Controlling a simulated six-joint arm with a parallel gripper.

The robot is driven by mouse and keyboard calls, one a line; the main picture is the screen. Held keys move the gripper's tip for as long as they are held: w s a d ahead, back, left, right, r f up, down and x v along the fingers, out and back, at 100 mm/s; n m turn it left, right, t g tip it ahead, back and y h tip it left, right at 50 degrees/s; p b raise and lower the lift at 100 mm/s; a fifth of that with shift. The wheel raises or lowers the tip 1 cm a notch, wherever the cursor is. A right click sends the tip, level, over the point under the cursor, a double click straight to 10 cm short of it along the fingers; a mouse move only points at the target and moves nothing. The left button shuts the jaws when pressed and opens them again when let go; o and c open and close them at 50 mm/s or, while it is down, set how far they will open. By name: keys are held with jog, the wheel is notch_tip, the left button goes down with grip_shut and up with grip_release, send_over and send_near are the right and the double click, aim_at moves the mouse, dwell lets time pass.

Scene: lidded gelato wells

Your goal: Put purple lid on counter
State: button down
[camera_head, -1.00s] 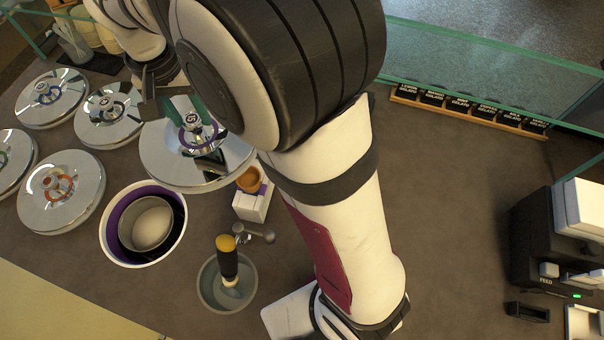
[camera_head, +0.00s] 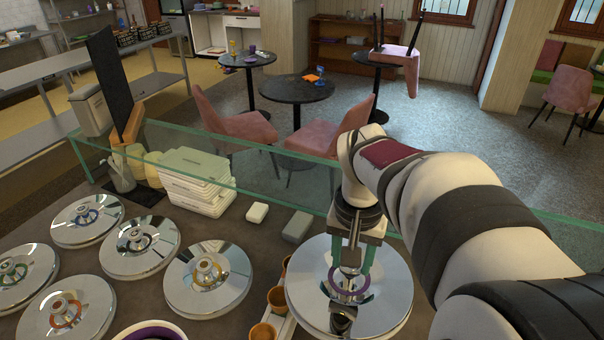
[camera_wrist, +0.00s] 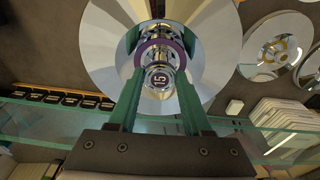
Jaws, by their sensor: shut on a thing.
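The purple lid (camera_head: 305,285) is a shiny metal disc with a purple ring around its central knob. My gripper (camera_head: 351,270) is shut on the knob from above, with one green finger on each side. The lid also shows in the wrist view (camera_wrist: 105,45), between the green fingers of my gripper (camera_wrist: 161,50). It is close to the counter (camera_head: 240,220) near the glass guard; whether it touches the counter is hidden. The open well with a purple inside (camera_head: 150,331) shows at the bottom edge of the head view.
Several other shiny lids, such as one with a yellow ring (camera_head: 208,279), lie to the left. Small brown cups (camera_head: 263,331) stand beside the held lid. A glass guard (camera_head: 270,178) runs behind, with white boxes (camera_head: 196,180) before it.

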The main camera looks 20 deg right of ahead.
jog(key=s+d+f+m+g, duration=0.1)
jog(key=s+d+f+m, duration=0.25)
jog(key=s+m, duration=0.3)
jog(key=s+d+f+m, duration=0.2)
jog(key=s+d+m, duration=0.2)
jog(key=s+m, duration=0.3)
jog(key=s+d+f+m+g, duration=0.1)
jog(key=s+d+f+m, duration=0.3)
jog(key=s, duration=0.5)
jog(key=shift+m, duration=0.55)
jog(key=shift+w+a+f, duration=0.3)
jog(key=shift+w+f, duration=1.3)
jog(key=shift+w, duration=0.25)
jog(key=shift+w+a+f, duration=0.35)
jog(key=shift+w+f, duration=1.3)
jog(key=shift+w, duration=0.25)
jog(key=shift+w+a+f, duration=0.3)
jog(key=shift+w+f, duration=1.3)
jog(key=shift+w, duration=0.25)
jog(key=shift+c, duration=1.7)
grip_release()
jog(key=shift+f, duration=0.15)
